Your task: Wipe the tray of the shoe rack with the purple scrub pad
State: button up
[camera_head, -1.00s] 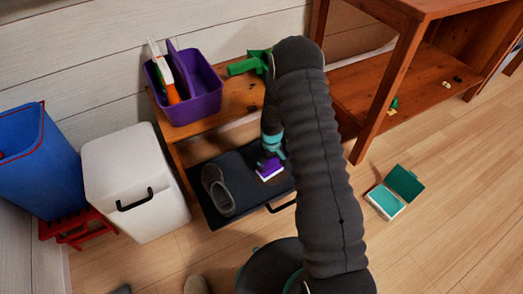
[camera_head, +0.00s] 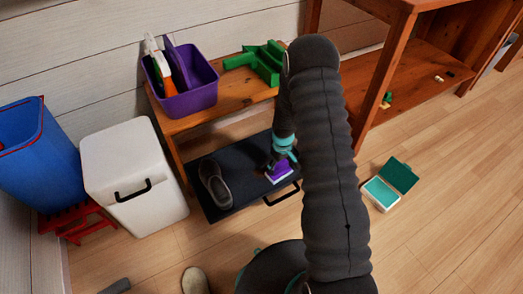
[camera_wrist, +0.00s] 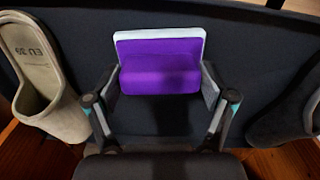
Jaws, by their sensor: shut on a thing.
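The purple scrub pad (camera_head: 279,171) with a pale layer is at the right part of the dark tray (camera_head: 238,161) of the wooden shoe rack (camera_head: 233,96). My gripper (camera_head: 280,161) is shut on the pad from above. In the wrist view the pad (camera_wrist: 160,66) sits between the two fingers of my gripper (camera_wrist: 161,90), over the dark tray surface (camera_wrist: 75,50). The pad looks on or very near the tray; exact contact is hidden. A grey shoe (camera_head: 215,186) lies on the tray's left part. My arm hides part of the rack's right side.
A purple caddy (camera_head: 190,97) with bottles and a green object (camera_head: 262,62) stand on the rack top. A white bin (camera_head: 133,175) is left of the tray. An open green-and-white box (camera_head: 390,184) lies on the floor at right. A beige shoe (camera_head: 195,281) is on the floor in front.

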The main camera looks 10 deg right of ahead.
aim_at(282, 173)
jog(key=shift+s+d+r, duration=0.15)
jog(key=shift+s+d, duration=0.1)
jog(key=shift+s, duration=0.45)
notch_tip(282, 173, up, 3)
jog(key=shift+a+f+p, duration=0.1)
jog(key=shift+f+p, duration=0.05)
jog(key=shift+p, duration=0.45)
jog(key=shift+r+p, duration=0.4)
jog(key=shift+r, duration=0.3)
jog(key=shift+r+p, duration=0.9)
jog(key=shift+r, duration=0.95)
